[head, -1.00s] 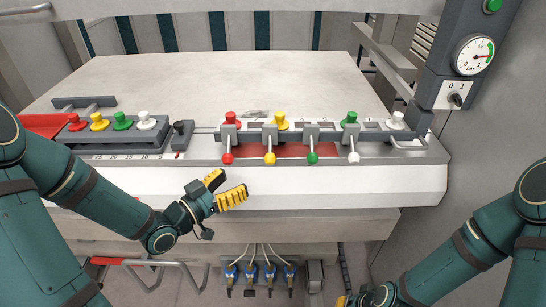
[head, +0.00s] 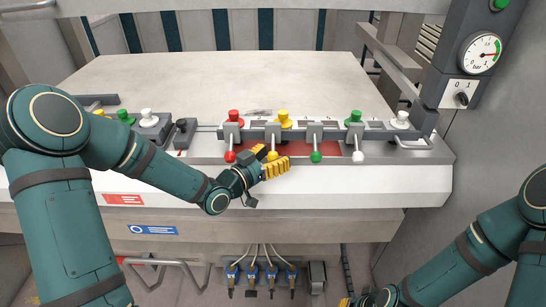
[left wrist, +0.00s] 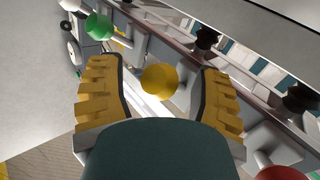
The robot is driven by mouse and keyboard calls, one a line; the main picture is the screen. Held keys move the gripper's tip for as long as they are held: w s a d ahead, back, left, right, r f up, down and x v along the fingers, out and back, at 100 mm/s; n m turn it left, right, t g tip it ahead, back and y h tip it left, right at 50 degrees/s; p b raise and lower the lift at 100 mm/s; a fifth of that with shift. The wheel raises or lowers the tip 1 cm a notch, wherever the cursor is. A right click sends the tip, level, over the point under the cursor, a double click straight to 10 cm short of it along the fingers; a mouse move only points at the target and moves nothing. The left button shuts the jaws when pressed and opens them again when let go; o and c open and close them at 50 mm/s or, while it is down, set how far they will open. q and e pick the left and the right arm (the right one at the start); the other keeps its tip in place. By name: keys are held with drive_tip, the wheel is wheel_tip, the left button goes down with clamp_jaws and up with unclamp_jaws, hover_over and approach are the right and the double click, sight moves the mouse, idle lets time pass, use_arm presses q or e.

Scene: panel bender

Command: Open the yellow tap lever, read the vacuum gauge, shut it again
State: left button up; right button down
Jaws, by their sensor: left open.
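The yellow tap lever (head: 272,134) is in the row of levers along the front of the machine, between the red and green ones. Its lower end is largely covered by my left gripper (head: 270,160) in the head view. In the left wrist view its yellow ball (left wrist: 160,80) sits between the two spread yellow fingers, with gaps on both sides. My left gripper is open. The vacuum gauge (head: 480,54) is on the grey post at upper right, its needle pointing right near the green band. Only a small yellow tip of my right gripper (head: 345,301) shows at the bottom edge.
The red lever ball (head: 230,157) and green lever ball (head: 316,157) flank the gripper closely; a white one (head: 358,157) is farther right. Coloured knobs stand behind them. The pale table top (head: 210,85) is largely clear.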

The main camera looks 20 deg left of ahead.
use_arm(q)
clamp_jaws()
drive_tip(key=shift+r, duration=0.1)
